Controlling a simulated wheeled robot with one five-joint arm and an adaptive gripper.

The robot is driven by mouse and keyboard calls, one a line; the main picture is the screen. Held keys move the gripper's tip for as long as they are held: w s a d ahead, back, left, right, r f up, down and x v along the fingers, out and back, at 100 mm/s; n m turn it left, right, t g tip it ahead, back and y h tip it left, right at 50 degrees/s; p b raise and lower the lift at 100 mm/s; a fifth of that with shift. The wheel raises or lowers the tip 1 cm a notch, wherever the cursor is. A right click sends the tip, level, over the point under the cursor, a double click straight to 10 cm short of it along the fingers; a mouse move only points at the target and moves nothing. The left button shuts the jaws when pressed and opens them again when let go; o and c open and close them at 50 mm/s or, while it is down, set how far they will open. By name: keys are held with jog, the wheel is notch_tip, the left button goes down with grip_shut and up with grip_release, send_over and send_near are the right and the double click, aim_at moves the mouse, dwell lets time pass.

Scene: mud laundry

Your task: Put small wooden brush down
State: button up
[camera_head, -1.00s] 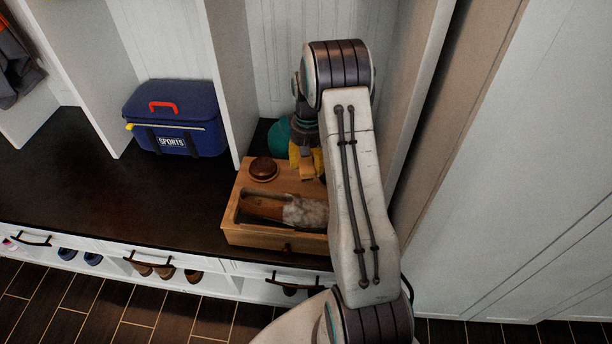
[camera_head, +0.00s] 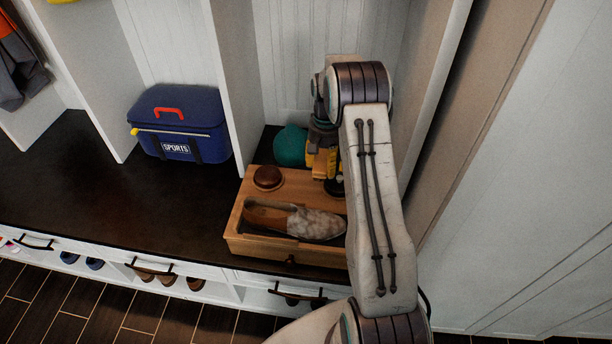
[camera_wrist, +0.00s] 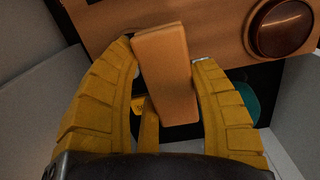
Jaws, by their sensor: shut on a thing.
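My gripper (camera_head: 323,163) has yellow fingers and is at the back right of the wooden shoe-care box (camera_head: 262,245). In the wrist view my gripper (camera_wrist: 168,88) is shut on the small wooden brush (camera_wrist: 165,72), a tan block tilted slightly between the fingers. In that view the brush overlaps the edge of the box top (camera_wrist: 110,25). I cannot tell whether the brush touches the box. In the head view the fingers and arm hide most of the brush.
A shoe (camera_head: 305,222) lies on the box's front part. A round dark brown object (camera_head: 267,177) sits at its back left. A teal ball (camera_head: 290,146) is behind the box. A blue sports bag (camera_head: 180,122) stands left past a divider (camera_head: 226,85). The dark bench (camera_head: 150,195) has free room.

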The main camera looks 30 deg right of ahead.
aim_at(306, 185)
jog(key=w+a+f, duration=0.3)
jog(key=w+a, duration=0.1)
jog(key=shift+f, duration=2.15)
jog(key=shift+f, duration=0.1)
jog(key=shift+f, duration=0.1)
jog(key=o, duration=1.2)
jog(key=shift+s, duration=0.1)
